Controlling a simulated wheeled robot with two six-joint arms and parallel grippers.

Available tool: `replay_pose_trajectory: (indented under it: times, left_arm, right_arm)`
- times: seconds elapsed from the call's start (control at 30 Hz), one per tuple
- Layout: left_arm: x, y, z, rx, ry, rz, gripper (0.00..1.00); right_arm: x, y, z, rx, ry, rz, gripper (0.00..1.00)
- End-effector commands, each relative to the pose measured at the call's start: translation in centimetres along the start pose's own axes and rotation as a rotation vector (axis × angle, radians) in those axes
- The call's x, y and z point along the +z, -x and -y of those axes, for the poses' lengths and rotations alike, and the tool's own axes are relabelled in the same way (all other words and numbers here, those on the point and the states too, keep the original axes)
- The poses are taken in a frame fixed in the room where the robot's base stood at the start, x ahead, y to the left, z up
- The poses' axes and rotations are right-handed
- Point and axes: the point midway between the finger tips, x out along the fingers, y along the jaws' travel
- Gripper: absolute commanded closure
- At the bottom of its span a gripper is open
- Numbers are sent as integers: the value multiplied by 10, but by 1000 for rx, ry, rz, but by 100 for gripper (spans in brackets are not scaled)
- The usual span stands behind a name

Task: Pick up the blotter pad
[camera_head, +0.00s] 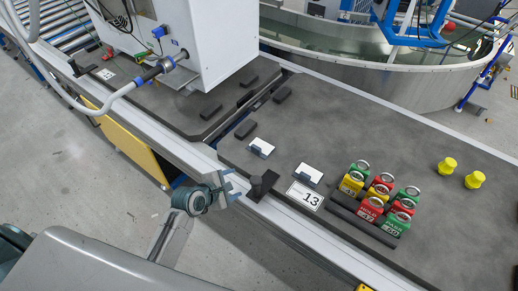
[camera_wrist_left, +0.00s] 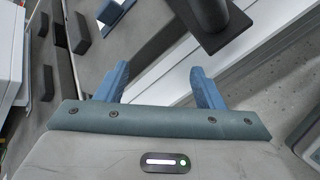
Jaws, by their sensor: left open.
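Two small white pads with blue-grey clips lie on the dark bench top: one farther left (camera_head: 261,147) and one nearer the number card (camera_head: 308,174). Either may be the blotter pad; I cannot tell which. My left gripper (camera_head: 230,185) is open and empty at the bench's front edge, short of both pads and beside a black post (camera_head: 258,187). In the left wrist view its two blue fingers (camera_wrist_left: 160,72) stand apart with nothing between them. A blue-grey and white piece (camera_wrist_left: 112,12) shows beyond them at the top. My right gripper is not in view.
The black post (camera_wrist_left: 208,25) stands close to the fingers. A card marked 13 (camera_head: 305,196), several coloured padlock-like blocks (camera_head: 370,209) and two yellow knobs (camera_head: 475,179) are to the right. A white machine (camera_head: 205,45) stands at upper left. The bench's middle is clear.

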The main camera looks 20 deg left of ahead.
Motion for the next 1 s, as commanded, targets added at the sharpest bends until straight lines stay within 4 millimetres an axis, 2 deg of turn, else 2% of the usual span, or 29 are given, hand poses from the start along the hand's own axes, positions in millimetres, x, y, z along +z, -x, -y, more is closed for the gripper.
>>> replay_pose_trajectory:
  times: [0.03, 0.2, 0.4, 0.47, 0.6, 0.73, 1.0]
  left_arm:
    - [5, -6, -11, 27, 118, 28, 38]
    - [17, -22, -44, 90, 510, 128, 38]
    - [25, -31, -67, 118, 781, 209, 38]
    - [26, -35, -70, 119, 815, 219, 38]
    - [30, -55, -75, 121, 838, 226, 38]
    - [32, -74, -79, 121, 835, 225, 38]
    - [37, -96, -84, 120, 832, 223, 38]
  right_arm:
    - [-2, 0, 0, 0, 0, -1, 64]
    - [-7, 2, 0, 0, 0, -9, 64]
    - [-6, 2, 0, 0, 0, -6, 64]
    - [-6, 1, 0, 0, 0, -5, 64]
    - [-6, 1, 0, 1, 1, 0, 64]
    - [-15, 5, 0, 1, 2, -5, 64]
    - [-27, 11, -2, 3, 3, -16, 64]
